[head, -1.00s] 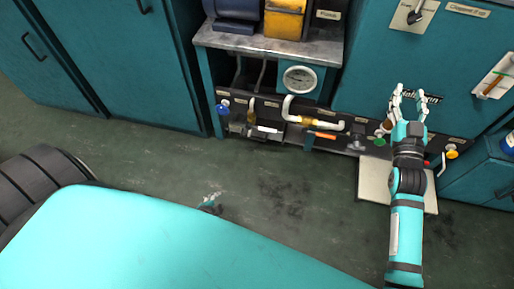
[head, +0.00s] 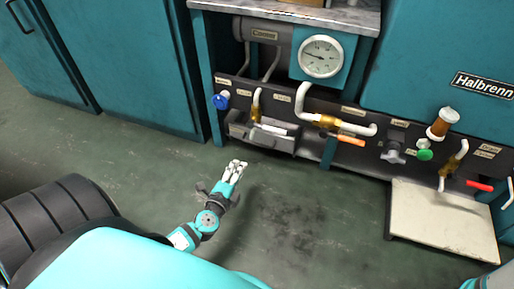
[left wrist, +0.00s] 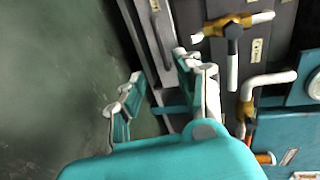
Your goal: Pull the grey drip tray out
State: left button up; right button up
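The grey drip tray (head: 262,138) is a low dark-grey box at floor level, below the left end of the black pipe panel. Its long edge appears to show in the left wrist view (left wrist: 150,42), beyond the fingers. My left gripper (head: 237,166) is in front of the tray and a little left of its middle, over the floor and apart from it. In the left wrist view the left gripper's fingers (left wrist: 160,85) are spread with nothing between them. My right gripper is out of view; only a piece of arm shows at the lower right corner.
Above the tray are a blue valve knob (head: 220,101), a brass tap (head: 256,106), a curved white pipe (head: 301,98) and a gauge (head: 321,56). A pale flat plate (head: 442,218) lies at the right. The floor before the tray is free.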

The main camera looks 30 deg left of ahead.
aim_at(255, 143)
pick_arm(q)
jog(key=b+x, duration=0.3)
jog(key=x, duration=1.3)
jog(key=shift+w+f, duration=0.1)
jog(key=shift+w, duration=0.1)
jog(key=shift+c, duration=0.2)
grip_shut()
jog(key=shift+s, duration=0.1)
